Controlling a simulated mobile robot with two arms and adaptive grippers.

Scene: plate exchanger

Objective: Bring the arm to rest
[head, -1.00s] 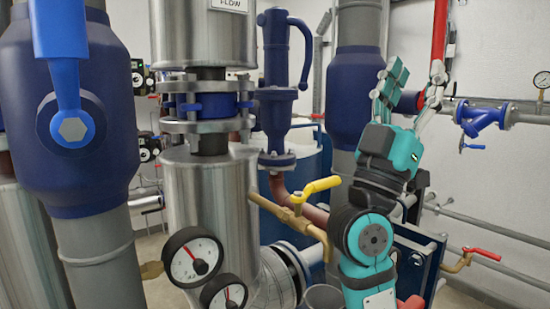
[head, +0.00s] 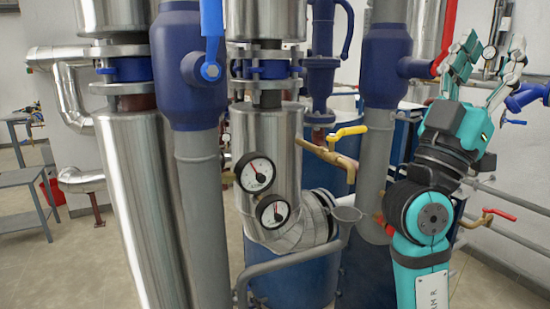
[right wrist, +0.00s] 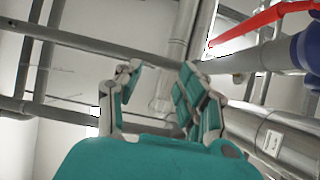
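My right arm rises at the right of the head view, with the teal right gripper (head: 487,66) pointing up. Its fingers are spread apart, and no object shows between them. In the right wrist view the same gripper (right wrist: 160,82) shows a clear gap between its fingers, with only pipes and wall behind. A red lever (head: 445,40) lies just left of the fingers in the head view; I cannot tell whether they touch. My left gripper is not in view.
A yellow-handled valve (head: 345,133) and a red-handled valve (head: 493,216) are near my right arm. Two gauges (head: 255,172) sit on the steel pipework. A grey pipe (head: 203,210) stands in the middle left. A grey table (head: 20,178) is at far left, with open floor nearby.

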